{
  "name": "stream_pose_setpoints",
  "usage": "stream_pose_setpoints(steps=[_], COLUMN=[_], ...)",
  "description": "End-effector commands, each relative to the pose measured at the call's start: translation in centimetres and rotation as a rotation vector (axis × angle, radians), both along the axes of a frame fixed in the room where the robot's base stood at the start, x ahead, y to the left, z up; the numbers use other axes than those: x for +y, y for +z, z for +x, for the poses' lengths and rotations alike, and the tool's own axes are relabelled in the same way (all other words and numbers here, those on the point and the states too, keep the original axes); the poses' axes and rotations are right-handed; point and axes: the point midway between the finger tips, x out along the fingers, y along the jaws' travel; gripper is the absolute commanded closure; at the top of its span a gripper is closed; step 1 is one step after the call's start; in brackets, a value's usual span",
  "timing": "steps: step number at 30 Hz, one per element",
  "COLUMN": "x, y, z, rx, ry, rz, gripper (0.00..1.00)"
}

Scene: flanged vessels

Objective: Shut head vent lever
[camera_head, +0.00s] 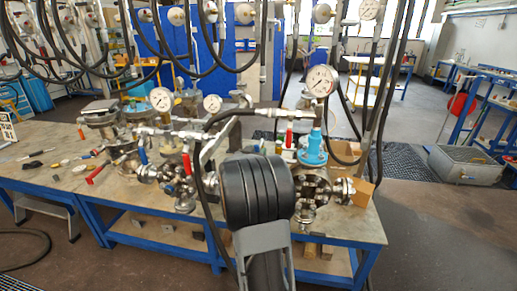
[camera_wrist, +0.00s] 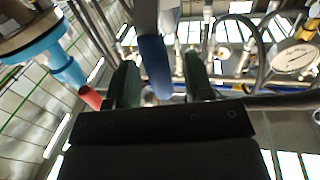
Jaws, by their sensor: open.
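In the wrist view, my gripper (camera_wrist: 158,75) is open, with one dark green finger on each side of a blue lever handle (camera_wrist: 154,62). The handle hangs from a pale metal part at the top edge. I see no clear contact, and its depth between the fingers is hard to judge. A red lever end (camera_wrist: 90,97) shows left of the left finger. In the head view, a red lever (camera_head: 289,138) stands upright beside a blue flanged vessel head (camera_head: 314,148). My black arm link hides my fingers there. I cannot tell which lever is the head vent.
A pressure gauge (camera_head: 321,80) rises above the blue head; a gauge (camera_wrist: 296,58) also shows at the wrist view's right. Black hoses (camera_head: 240,112) cross the bench. More flanged vessels (camera_head: 105,120) and valves crowd the bench (camera_head: 45,185). Loose tools lie at its left.

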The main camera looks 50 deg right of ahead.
Motion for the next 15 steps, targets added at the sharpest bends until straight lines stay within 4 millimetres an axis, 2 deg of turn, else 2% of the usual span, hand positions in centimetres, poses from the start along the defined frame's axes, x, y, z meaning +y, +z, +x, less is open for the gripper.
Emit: stream_pose_setpoints(steps=[6,15], x=[-1.7,-2.1], y=[0.0,0.0], z=[0.7,0.8], rx=[0.001,0.0], ry=[0.001,0.001], rz=[0.0,0.0], gripper=[0.53,0.53])
